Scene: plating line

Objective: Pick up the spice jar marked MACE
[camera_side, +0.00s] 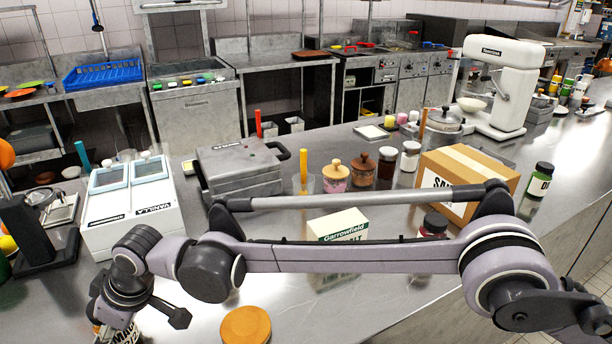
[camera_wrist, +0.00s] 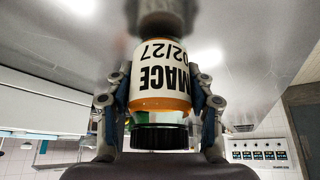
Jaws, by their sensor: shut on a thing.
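The spice jar marked MACE (camera_wrist: 160,78) has a white label with black print, orange-brown contents and a black lid. In the wrist view it appears upside down, with its lid toward my palm. My gripper (camera_wrist: 161,98) is shut on the jar, one finger on each side. In the side view my gripper (camera_side: 112,312) is at the lower left, and the jar (camera_side: 124,335) shows below it, partly hidden and cut by the picture's edge. I cannot tell whether its base touches the steel counter.
A round orange lid or board (camera_side: 246,326) lies right of the gripper. A white two-lidded bin marked VANILLA (camera_side: 150,222) stands behind it. A Garrowfield carton (camera_side: 338,228) and a cardboard box (camera_side: 480,165) stand farther right, partly behind my arm.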

